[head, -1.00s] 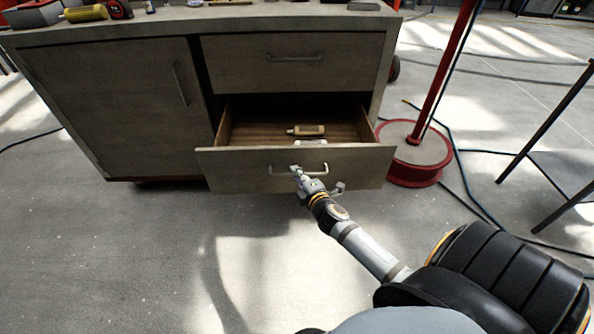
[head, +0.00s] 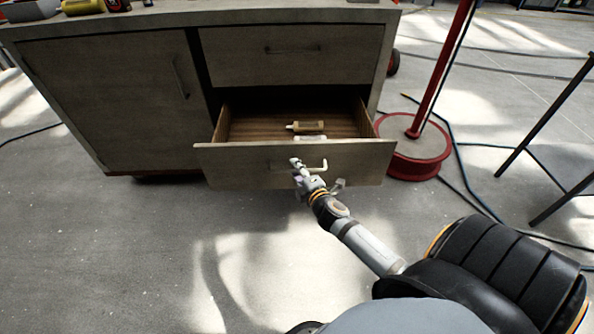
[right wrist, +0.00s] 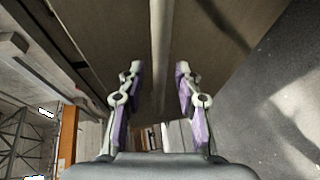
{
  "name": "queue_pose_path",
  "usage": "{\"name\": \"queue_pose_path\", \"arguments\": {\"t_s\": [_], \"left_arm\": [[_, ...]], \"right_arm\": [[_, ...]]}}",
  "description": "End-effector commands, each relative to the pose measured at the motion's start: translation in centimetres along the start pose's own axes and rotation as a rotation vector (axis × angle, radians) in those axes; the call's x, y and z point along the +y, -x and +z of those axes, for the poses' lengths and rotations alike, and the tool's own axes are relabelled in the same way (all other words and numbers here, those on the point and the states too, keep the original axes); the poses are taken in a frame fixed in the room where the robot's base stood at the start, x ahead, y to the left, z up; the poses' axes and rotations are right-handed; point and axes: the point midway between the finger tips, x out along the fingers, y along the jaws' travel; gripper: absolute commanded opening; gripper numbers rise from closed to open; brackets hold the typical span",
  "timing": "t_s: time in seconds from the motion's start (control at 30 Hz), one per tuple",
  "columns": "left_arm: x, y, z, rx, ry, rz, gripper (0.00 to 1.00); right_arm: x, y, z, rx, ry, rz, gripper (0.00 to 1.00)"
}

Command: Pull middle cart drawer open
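A grey cabinet (head: 110,100) has a closed upper drawer (head: 295,66) and a lower drawer (head: 240,165) that stands pulled well out. The lower drawer has a light bar handle (head: 323,166) on its front. My right gripper (head: 298,166) is at this handle. In the right wrist view the handle bar (right wrist: 161,50) runs between the two fingers of the gripper (right wrist: 160,75), with a gap visible on both sides, so the fingers are open around it. The drawer holds a yellowish bottle (head: 306,126) and a white item (head: 311,138). My left gripper is not in view.
A red stand with a round base (head: 408,160) is close to the drawer's right side. Cables (head: 466,185) lie on the floor near it, with a dark-legged table (head: 560,130) at far right. Floor left of my arm is clear.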

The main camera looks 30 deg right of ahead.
Motion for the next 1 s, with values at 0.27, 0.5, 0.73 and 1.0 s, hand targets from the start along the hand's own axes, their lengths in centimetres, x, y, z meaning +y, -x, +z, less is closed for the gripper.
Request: {"name": "queue_pose_path", "arguments": {"t_s": [0.27,0.5,0.73,1.0], "left_arm": [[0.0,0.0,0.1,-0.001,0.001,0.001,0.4],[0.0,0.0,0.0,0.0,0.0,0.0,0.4],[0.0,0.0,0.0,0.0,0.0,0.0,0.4],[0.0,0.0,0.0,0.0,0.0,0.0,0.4]], "right_arm": [[-0.1,2.5,0.0,0.002,0.003,-0.003,0.34],[-0.2,8.4,0.0,0.002,0.005,-0.005,0.34],[-0.1,11.6,0.0,0.0,0.002,-0.002,0.34],[0.0,12.0,0.0,0.0,0.0,0.001,0.34]]}}
